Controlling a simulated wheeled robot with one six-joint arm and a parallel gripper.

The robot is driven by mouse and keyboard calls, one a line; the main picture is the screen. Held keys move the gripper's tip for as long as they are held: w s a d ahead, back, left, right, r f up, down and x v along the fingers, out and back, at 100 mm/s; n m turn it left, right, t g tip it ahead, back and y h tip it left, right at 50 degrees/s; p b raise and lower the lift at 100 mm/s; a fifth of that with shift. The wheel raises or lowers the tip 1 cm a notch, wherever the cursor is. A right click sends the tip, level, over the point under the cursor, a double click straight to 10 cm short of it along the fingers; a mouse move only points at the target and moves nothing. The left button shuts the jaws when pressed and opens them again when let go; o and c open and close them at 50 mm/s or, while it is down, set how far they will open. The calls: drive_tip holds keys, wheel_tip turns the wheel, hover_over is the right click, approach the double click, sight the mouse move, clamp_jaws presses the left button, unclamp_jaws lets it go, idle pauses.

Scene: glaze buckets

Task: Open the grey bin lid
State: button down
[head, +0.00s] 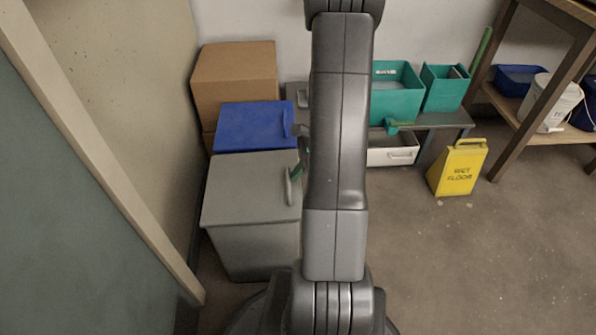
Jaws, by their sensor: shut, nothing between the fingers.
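The grey bin (252,250) stands on the floor at left of centre in the head view. Its flat grey lid (248,185) lies closed on top, with an upright grey handle (289,187) near its right edge. My gripper (298,170) is mostly hidden behind my own arm; only a small green-and-dark part of it shows, right by the upper end of the handle. It is shut and holds nothing. I cannot tell whether it touches the handle.
A blue-lidded bin (252,127) stands just behind, with cardboard boxes (235,75) beyond it. A wall lies close on the left. At right are teal tubs (396,92) on a low bench (437,121) and a yellow wet-floor sign (458,168). The floor at front right is clear.

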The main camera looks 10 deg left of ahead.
drive_tip(key=shift+a+r+p, duration=0.2)
drive_tip(key=shift+r+p, duration=0.65)
drive_tip(key=shift+p, duration=0.05)
drive_tip(key=s+a+r+t+h+p, duration=0.1)
drive_tip(key=a+r+h+p, duration=0.25)
drive_tip(key=r+p, duration=0.55)
drive_tip(key=s+a+r+h+p, duration=0.2)
drive_tip(key=a+r+p, duration=0.3)
drive_tip(key=p, duration=0.7)
drive_tip(key=s+a+r+p, duration=0.2)
drive_tip(key=a+r+p, duration=0.1)
drive_tip(key=a, duration=0.6)
drive_tip(key=s+a+r+p, duration=0.2)
drive_tip(key=s+a+p, duration=0.1)
drive_tip(key=a, duration=0.6)
drive_tip(key=shift+a+r+p, duration=0.25)
drive_tip(key=shift+r+p, duration=0.1)
drive_tip(key=shift+r, duration=0.05)
drive_tip(key=shift+y, duration=0.25)
wheel_tip(320, 180, up, 14)
drive_tip(key=d, duration=0.1)
drive_tip(key=shift+w+d+f+b, duration=0.15)
drive_tip(key=shift+w+d+b, duration=0.15)
drive_tip(key=shift+b, duration=0.1)
